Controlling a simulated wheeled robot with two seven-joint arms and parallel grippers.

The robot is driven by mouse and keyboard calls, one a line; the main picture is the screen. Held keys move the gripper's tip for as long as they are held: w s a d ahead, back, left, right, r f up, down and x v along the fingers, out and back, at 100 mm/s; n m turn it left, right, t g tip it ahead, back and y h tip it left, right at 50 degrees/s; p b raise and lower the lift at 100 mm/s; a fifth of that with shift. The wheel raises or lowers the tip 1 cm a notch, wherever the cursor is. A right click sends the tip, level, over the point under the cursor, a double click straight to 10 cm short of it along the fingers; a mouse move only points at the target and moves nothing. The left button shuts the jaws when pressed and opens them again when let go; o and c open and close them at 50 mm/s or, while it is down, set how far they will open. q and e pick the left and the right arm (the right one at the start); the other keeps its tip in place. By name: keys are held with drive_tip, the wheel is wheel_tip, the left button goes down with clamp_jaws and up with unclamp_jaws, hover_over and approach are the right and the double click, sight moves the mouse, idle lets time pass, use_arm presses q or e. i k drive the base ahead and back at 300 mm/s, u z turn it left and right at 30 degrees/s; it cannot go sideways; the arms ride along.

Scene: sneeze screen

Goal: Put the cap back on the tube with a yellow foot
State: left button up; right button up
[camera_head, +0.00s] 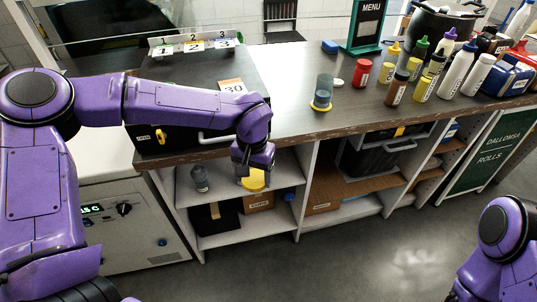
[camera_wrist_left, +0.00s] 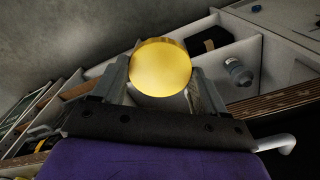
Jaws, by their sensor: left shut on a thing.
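The tube with a yellow foot (camera_head: 323,91) stands upright on the dark counter, right of the black box. Its body is see-through blue-grey. My left gripper (camera_head: 250,176) is out in front of the counter edge, below the counter top and before the open shelves. It is shut on a round yellow cap (camera_head: 254,181). The cap shows as a yellow disc (camera_wrist_left: 160,67) between the two fingers in the left wrist view. The gripper is well apart from the tube, down and to its left. My right arm enters at lower right; its gripper is out of frame.
A black box (camera_head: 165,138) with a "30" label is on the counter at left. Several bottles, including a red jar (camera_head: 361,73) and a brown bottle (camera_head: 397,88), stand right of the tube. A pale disc (camera_head: 338,84) lies beside the tube. The counter's front edge before it is clear.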

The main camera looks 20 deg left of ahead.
sight(323, 92)
drive_tip(key=z, duration=1.5)
drive_tip(key=k, duration=0.5)
drive_tip(key=u, duration=1.4)
